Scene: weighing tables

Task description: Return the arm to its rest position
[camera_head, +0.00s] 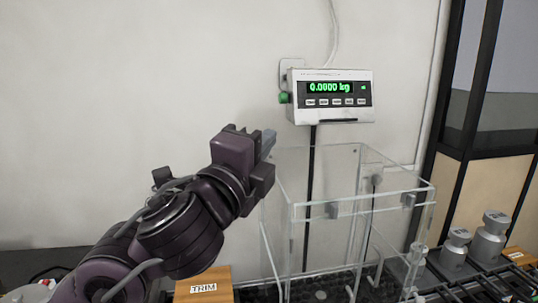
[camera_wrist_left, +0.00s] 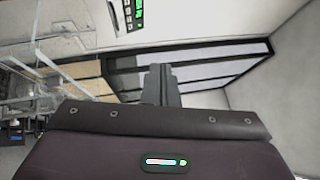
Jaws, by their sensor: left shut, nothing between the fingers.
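My left arm, dark purple, comes in from the lower left of the head view. Its left gripper (camera_head: 267,142) is raised in front of the wall, at the upper left of the clear weighing box. The fingers are together and hold nothing. In the left wrist view the closed grey fingers (camera_wrist_left: 161,84) point up, with nothing between them. My right gripper is in neither view.
A scale display (camera_head: 330,95) reading 0.0000 kg hangs on the wall. A clear open-topped box (camera_head: 350,212) stands below it. Metal weights (camera_head: 488,240) stand at the right. A wooden block labelled TRIM (camera_head: 203,288) lies at the lower front. A dark-framed partition (camera_head: 466,110) rises at the right.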

